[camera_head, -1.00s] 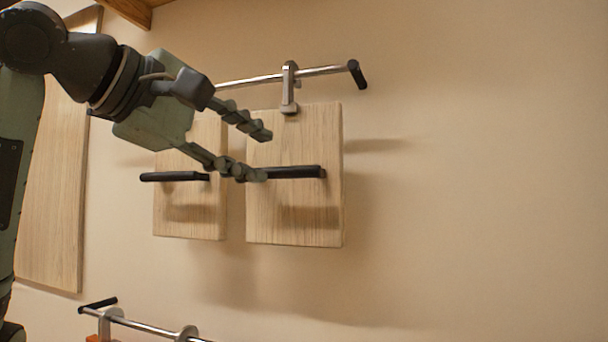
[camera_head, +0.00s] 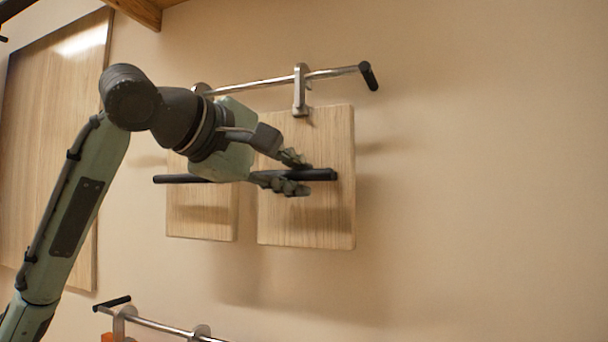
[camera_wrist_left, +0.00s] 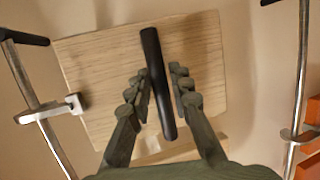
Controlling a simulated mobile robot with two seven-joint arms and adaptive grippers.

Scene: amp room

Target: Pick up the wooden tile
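Two pale wooden tiles hang at the wall, a nearer right one (camera_head: 318,219) and a left one (camera_head: 203,222) behind my arm. The right tile has a black bar handle (camera_head: 324,174) across its face. My left gripper (camera_head: 298,174) is in front of this tile, its fingers above and below the handle. In the left wrist view the tile (camera_wrist_left: 205,50) fills the middle. The handle (camera_wrist_left: 153,60) lies between the two spread fingers (camera_wrist_left: 160,95), with small gaps seeming to show on both sides. My right gripper is not in view.
A metal rail (camera_head: 333,72) with a black end and a clamp (camera_head: 300,92) runs just above the tiles. Another rail (camera_head: 160,325) is at the bottom left. A large wooden panel (camera_head: 50,130) is at the left. The wall at right is bare.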

